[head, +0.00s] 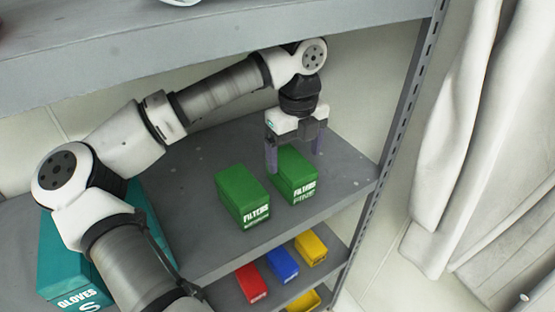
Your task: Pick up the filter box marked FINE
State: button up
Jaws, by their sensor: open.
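The green filter box marked FINE (296,178) stands on the grey shelf, toward its right end. A second green box marked FILTERS (242,196) stands to its left with a gap between; its smaller lower word is too small to read. My gripper (294,161) points down at the FINE box, open, with one finger at the box's left and the other near its right rear. I cannot tell whether the fingers touch the box. Part of the box's top and back is hidden by the gripper.
A teal GLOVES box (60,262) stands at the left, partly behind my arm. The grey upper shelf (200,45) lies above my arm. A slotted upright post (392,130) rises at right. Red (251,283), blue (282,264) and yellow (311,248) bins sit below.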

jog(key=shift+w+a, duration=0.2)
jog(key=shift+w, duration=0.1)
jog(key=shift+w+a+f+p, duration=0.1)
jog(key=shift+f+p, duration=0.65)
jog(key=shift+f, duration=1.1)
jog(key=shift+w+f+p, duration=0.1)
jog(key=shift+f+p, duration=0.6)
jog(key=shift+f, duration=1.1)
jog(key=c, duration=1.1)
